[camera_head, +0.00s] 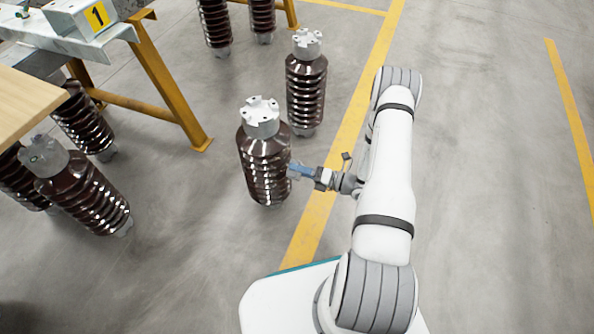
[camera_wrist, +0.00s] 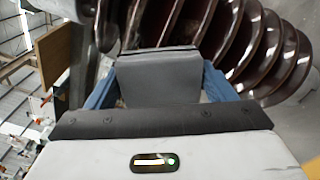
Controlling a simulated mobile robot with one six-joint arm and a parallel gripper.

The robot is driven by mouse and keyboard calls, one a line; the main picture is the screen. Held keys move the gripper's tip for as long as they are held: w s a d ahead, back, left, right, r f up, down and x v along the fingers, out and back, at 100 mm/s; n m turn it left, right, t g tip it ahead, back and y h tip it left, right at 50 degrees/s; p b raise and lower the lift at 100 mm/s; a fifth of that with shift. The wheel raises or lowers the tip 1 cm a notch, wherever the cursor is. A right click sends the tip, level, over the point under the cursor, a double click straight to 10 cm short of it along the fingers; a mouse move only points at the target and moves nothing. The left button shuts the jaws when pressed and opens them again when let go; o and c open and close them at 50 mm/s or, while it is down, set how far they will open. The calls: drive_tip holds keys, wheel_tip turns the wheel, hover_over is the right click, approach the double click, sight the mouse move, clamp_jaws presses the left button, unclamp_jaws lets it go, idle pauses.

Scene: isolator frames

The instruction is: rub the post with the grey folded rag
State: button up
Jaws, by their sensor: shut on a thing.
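The post is a dark brown, ribbed, glossy insulator (camera_head: 265,167) with a pale metal cap, upright on the floor in the middle of the head view. Its ribs (camera_wrist: 262,48) fill the top and right of the wrist view. My gripper (camera_head: 297,170) is at the right side of the post, at about mid-height. Its blue fingers are shut on the grey folded rag (camera_wrist: 158,78), which lies between them in the wrist view. The rag is right at the ribs; I cannot tell whether it touches them. In the head view the rag is too small to make out clearly.
Another brown post (camera_head: 306,90) stands close behind. Several more stand at left and at the back. A yellow-legged table (camera_head: 160,75) and a wooden top (camera_head: 25,105) are at left. A yellow floor line (camera_head: 315,222) passes beside the post; the floor at right is clear.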

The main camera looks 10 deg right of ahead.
sight(301, 163)
drive_tip(key=shift+x, duration=0.8)
drive_tip(key=shift+w+d+b, duration=0.35)
drive_tip(key=shift+w+d, duration=0.25)
drive_tip(key=shift+w, duration=0.2)
drive_tip(key=shift+w+d+b, duration=0.3)
drive_tip(key=shift+w+d, duration=0.3)
drive_tip(key=shift+w, duration=0.2)
drive_tip(key=shift+a+r+p, duration=0.15)
drive_tip(key=shift+r+p, duration=0.7)
drive_tip(key=shift+r, duration=0.2)
drive_tip(key=shift+s+a+p, duration=0.3)
drive_tip(key=shift+s+a, duration=0.2)
drive_tip(key=shift+s, duration=0.3)
drive_tip(key=shift+s+a+p, duration=0.25)
drive_tip(key=shift+s+a, duration=0.25)
drive_tip(key=shift+s, duration=0.35)
drive_tip(key=shift+w+a+r+p, duration=0.1)
drive_tip(key=shift+a+r+p, duration=0.05)
drive_tip(key=shift+r+p, duration=0.75)
drive_tip(key=shift+w+d+b, duration=0.4)
drive_tip(key=shift+w+d, duration=0.2)
drive_tip(key=shift+w, duration=0.25)
drive_tip(key=shift+w+d+b, duration=0.35)
drive_tip(key=shift+w+d, duration=0.25)
drive_tip(key=shift+w, duration=0.2)
drive_tip(key=shift+d, duration=0.1)
